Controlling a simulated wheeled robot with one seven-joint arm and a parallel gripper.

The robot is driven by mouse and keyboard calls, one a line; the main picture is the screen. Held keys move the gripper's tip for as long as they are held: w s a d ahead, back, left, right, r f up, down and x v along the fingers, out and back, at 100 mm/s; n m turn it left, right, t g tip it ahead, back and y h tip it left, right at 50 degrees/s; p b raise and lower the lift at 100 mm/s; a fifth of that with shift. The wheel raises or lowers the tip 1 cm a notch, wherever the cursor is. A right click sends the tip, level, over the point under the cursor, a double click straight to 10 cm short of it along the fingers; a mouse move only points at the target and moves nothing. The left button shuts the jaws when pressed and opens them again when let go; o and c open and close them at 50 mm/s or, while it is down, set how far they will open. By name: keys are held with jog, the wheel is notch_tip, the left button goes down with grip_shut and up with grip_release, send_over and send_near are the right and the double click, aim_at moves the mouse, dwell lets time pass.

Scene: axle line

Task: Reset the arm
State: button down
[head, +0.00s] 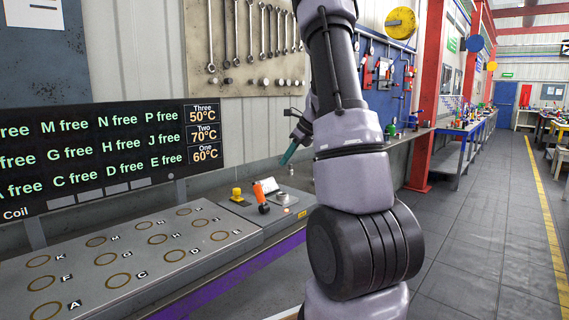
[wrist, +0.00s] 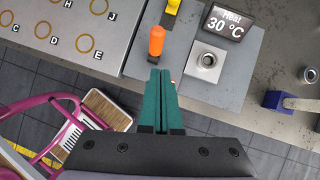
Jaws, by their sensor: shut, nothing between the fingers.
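My gripper (head: 287,158) is at the end of my raised arm, above the bench. Its two green fingers are pressed together with nothing between them. In the wrist view, my gripper (wrist: 159,73) points down at the control unit (wrist: 187,82), its tips over or close to the orange handle (wrist: 156,41). I cannot tell the height of the gap. In the head view, the orange handle (head: 263,207) stands upright and apart from the fingers. My own arm hides part of the bench behind it.
A grey plate (head: 130,262) with lettered rings lies at left, below a dark status board (head: 95,150). The unit carries a yellow knob (head: 237,194) and a display (wrist: 225,22) reading 30 °C. The floor aisle (head: 480,220) at right is clear.

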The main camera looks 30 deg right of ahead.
dwell(0.3)
jog(key=s+a+r+n, duration=1.2)
jog(key=s+a+r, duration=0.1)
jog(key=s+a+r+n+t+h, duration=0.1)
jog(key=s+a+n, duration=0.2)
jog(key=s+n, duration=0.3)
jog(key=s+a+r+n+t+h, duration=0.1)
jog(key=s+a+n, duration=0.2)
jog(key=s+n, duration=0.4)
jog(key=s, duration=0.2)
jog(key=shift+s+a, duration=0.2)
jog(key=shift+s, duration=0.2)
